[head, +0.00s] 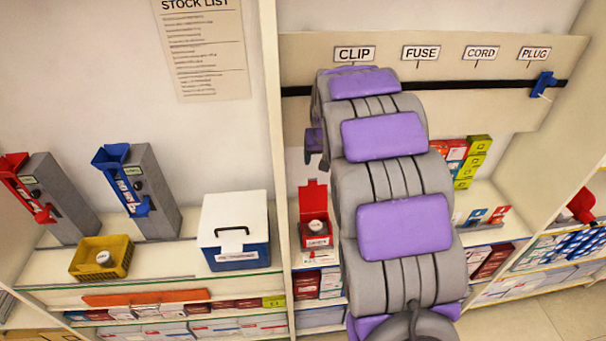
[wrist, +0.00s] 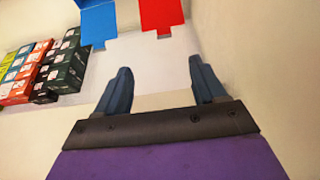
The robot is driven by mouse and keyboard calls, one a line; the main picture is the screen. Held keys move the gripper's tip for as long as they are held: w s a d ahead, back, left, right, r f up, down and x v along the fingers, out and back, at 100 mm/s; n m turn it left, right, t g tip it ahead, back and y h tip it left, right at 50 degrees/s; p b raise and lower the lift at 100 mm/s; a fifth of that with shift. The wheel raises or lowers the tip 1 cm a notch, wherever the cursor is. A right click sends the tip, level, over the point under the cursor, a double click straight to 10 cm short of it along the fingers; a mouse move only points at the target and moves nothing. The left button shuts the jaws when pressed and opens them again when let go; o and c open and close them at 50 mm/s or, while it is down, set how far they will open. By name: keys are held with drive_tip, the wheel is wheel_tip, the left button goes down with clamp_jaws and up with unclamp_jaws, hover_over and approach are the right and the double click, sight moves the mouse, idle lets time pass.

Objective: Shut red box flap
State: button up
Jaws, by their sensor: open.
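The red box (head: 317,239) stands on the shelf just left of my arm in the head view. Its red flap (head: 313,199) is raised upright at the back, and a round white item (head: 316,226) shows inside. My gripper (wrist: 160,66) is open and empty in the wrist view, its two dark fingers spread apart. Neither touches the fingers. My arm hides most of the gripper in the head view.
A white and blue box (head: 236,228) with a black handle stands left of the red box. A yellow basket (head: 101,258) and two grey dispensers are farther left. Stacked small cartons (head: 469,160) stand right of my arm. A labelled rail panel (head: 500,95) is behind.

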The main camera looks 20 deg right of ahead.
sight(313, 183)
drive_tip(key=w+a+f+b, duration=0.1)
drive_tip(key=w+a+f, duration=0.2)
drive_tip(key=f, duration=0.4)
drive_tip(key=w+d+f, duration=0.1)
drive_tip(key=d+f, duration=0.1)
drive_tip(key=w+d+f, duration=0.1)
drive_tip(key=d+f, duration=0.1)
drive_tip(key=d+f+b, duration=0.1)
drive_tip(key=d+f, duration=0.1)
drive_tip(key=shift+w+d+f, duration=0.2)
drive_tip(key=shift+w+f, duration=0.1)
drive_tip(key=shift+w, duration=0.1)
drive_tip(key=a, duration=0.1)
drive_tip(key=w+a+f, duration=0.1)
drive_tip(key=a, duration=0.1)
drive_tip(key=a+f, duration=0.1)
drive_tip(key=shift+w+a+f, duration=0.15)
drive_tip(key=shift+f, duration=0.1)
drive_tip(key=shift+r, duration=0.1)
drive_tip(key=shift+d+f, duration=0.2)
drive_tip(key=shift+d, duration=1.05)
drive_tip(key=shift+c, duration=0.5)
drive_tip(key=shift+d, duration=0.25)
drive_tip(key=shift+c, duration=1.5)
drive_tip(key=shift+a, duration=0.6)
drive_tip(key=shift+c, duration=1.4)
drive_tip(key=shift+a+r, duration=0.1)
drive_tip(key=shift+c, duration=0.8)
drive_tip(key=shift+d, duration=0.2)
clamp_jaws()
